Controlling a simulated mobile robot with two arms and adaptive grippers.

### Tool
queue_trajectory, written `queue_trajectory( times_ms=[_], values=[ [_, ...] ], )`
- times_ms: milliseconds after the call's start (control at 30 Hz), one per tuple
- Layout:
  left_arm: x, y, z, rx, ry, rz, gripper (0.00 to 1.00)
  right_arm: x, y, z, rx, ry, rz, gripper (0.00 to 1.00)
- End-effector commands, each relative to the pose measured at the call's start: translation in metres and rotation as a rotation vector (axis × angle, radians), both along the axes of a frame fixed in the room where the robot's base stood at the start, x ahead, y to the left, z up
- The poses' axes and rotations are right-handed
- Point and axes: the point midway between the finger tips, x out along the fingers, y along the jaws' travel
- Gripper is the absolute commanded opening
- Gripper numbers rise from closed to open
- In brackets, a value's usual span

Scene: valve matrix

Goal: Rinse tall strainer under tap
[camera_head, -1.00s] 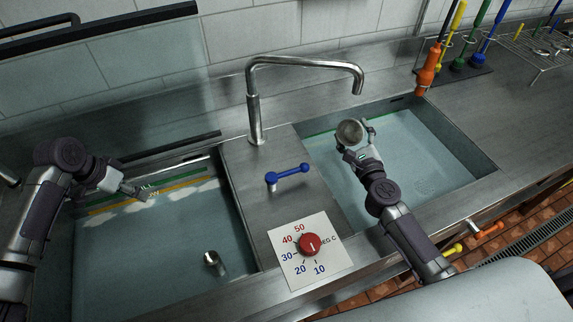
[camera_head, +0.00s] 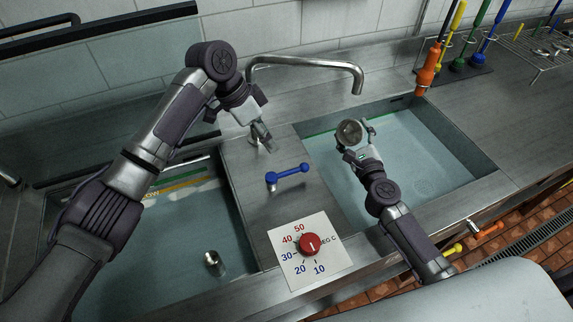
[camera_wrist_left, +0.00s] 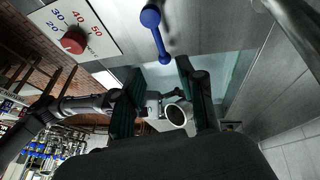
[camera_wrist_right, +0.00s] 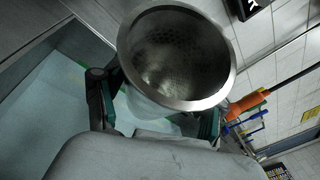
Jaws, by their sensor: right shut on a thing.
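My right gripper (camera_head: 361,142) is shut on the metal strainer (camera_head: 349,132) and holds it over the right basin. In the right wrist view the strainer (camera_wrist_right: 178,55) shows its round rim and perforated inside. The tap (camera_head: 308,61) arches over the right basin; its outlet is above the strainer in the picture, and no water stream shows. The blue lever (camera_head: 288,176) is on the steel divider, also in the left wrist view (camera_wrist_left: 155,30). My left gripper (camera_head: 262,141) is by the tap's base, behind the lever. It is open and empty in the left wrist view (camera_wrist_left: 160,95).
A red temperature knob (camera_head: 310,243) sits on a dial plate at the divider's front. The left basin holds water and a metal cylinder (camera_head: 214,263). Coloured-handled tools, one orange (camera_head: 427,77), stand at the back right. The right basin (camera_head: 430,160) has free room.

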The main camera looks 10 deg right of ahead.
Motion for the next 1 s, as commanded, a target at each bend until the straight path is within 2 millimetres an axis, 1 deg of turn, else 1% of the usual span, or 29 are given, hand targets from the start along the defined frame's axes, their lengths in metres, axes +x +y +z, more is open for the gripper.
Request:
queue_trajectory(
  times_ms=[300,500,700,967,1000],
  values=[
    [-0.009,-0.025,-0.057,0.001,0.005,0.001,0.39,0.0,0.0,0.001,0.0,-0.001,0.0,0.28],
    [-0.013,-0.037,-0.086,0.001,0.004,0.003,0.39,0.0,0.0,0.001,0.0,-0.001,0.0,0.28],
    [-0.014,-0.043,-0.099,0.001,0.001,0.002,0.39,0.0,0.0,0.001,0.0,-0.001,0.0,0.28],
    [-0.014,-0.044,-0.101,0.0,0.001,0.002,0.39,0.0,0.0,0.001,0.0,-0.001,0.0,0.28],
    [-0.014,-0.044,-0.1,0.0,0.001,0.002,0.38,0.0,0.0,0.001,0.0,-0.001,0.0,0.28]
  ],
)
